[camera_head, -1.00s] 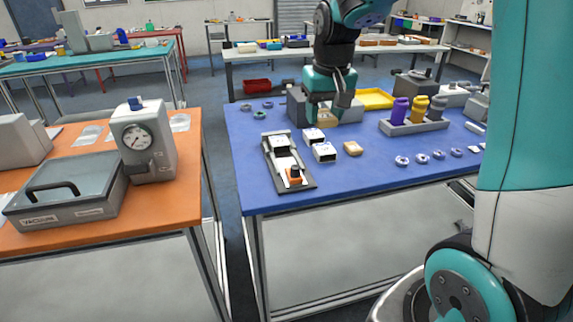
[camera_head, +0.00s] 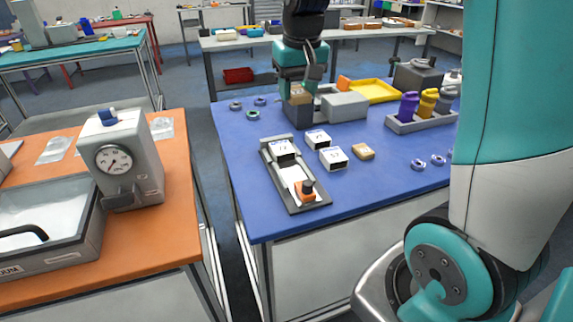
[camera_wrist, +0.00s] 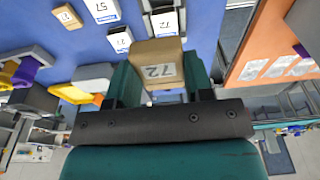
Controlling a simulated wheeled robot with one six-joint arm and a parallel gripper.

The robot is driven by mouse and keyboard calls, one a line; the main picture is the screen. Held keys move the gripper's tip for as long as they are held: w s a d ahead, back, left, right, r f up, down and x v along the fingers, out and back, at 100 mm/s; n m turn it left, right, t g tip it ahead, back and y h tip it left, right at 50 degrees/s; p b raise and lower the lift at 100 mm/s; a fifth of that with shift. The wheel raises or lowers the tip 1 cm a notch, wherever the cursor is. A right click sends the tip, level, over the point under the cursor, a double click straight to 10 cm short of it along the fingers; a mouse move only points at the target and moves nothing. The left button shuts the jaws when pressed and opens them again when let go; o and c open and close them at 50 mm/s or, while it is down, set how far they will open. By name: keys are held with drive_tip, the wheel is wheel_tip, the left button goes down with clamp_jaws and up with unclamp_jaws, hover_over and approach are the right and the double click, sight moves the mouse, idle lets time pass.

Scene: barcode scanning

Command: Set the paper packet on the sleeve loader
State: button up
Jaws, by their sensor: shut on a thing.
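My gripper (camera_wrist: 155,88) is shut on a tan paper packet (camera_wrist: 158,65) with a printed 72 label. In the head view my gripper (camera_head: 302,80) hangs over the back of the blue table, with the packet (camera_head: 299,90) small between its fingers. The long grey fixture with a pale bed and an orange, black-topped part, seemingly the sleeve loader (camera_head: 307,206), lies at the front left of the table. A white box (camera_head: 283,152) sits at its far end, and its label reads 72 in the wrist view (camera_wrist: 165,20).
Two white boxes (camera_head: 333,158) and another tan packet (camera_head: 363,152) stand right of the loader. Grey blocks (camera_head: 345,107) and a yellow tray (camera_head: 375,90) are at the back. A rack (camera_head: 420,122) holds coloured bottles at right. Bare blue table lies left of the loader.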

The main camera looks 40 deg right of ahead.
hover_over(294, 176)
wheel_tip(294, 176, down, 16)
drive_tip(key=shift+d+f+p, duration=0.1)
drive_tip(key=shift+p, duration=0.3)
wheel_tip(294, 176, down, 4)
drive_tip(key=shift+r, duration=0.15)
drive_tip(key=shift+f+b, duration=0.3)
drive_tip(key=shift+f, duration=0.3)
drive_tip(key=o, duration=1)
drive_tip(key=shift+s, duration=0.15)
drive_tip(key=shift+o, duration=0.2)
drive_tip(key=shift+f, duration=0.1)
drive_tip(key=shift+a, duration=0.2)
